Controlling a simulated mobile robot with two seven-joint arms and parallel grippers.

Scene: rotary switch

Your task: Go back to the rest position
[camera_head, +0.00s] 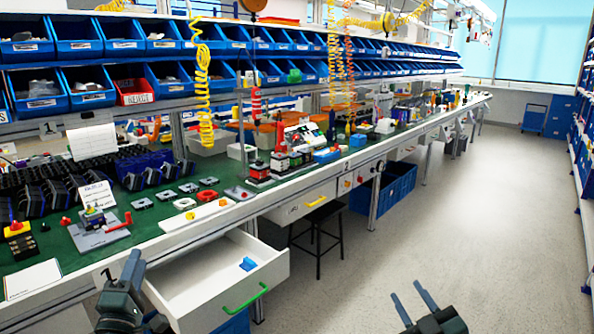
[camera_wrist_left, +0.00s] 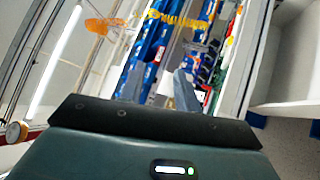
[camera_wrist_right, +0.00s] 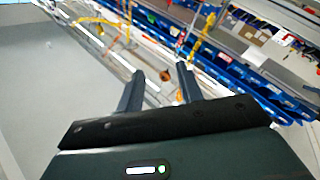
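My left gripper (camera_head: 120,265) is low at the bottom left of the head view, in front of the workbench and beside the open drawer. Its two fingers stand apart in the left wrist view (camera_wrist_left: 159,85), with nothing between them. My right gripper (camera_head: 406,290) is at the bottom middle-right of the head view, over the bare floor. Its fingers are also apart and empty in the right wrist view (camera_wrist_right: 160,80). A grey fixture with a red handle (camera_head: 98,230) sits on the green bench top. A yellow and black box with a red knob (camera_head: 18,240) stands to its left.
A white drawer (camera_head: 215,285) with a green handle is pulled out of the bench and holds a small blue part (camera_head: 248,264). A black stool (camera_head: 318,240) and a blue crate (camera_head: 398,190) stand by the bench. The grey floor (camera_head: 480,220) at the right is clear.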

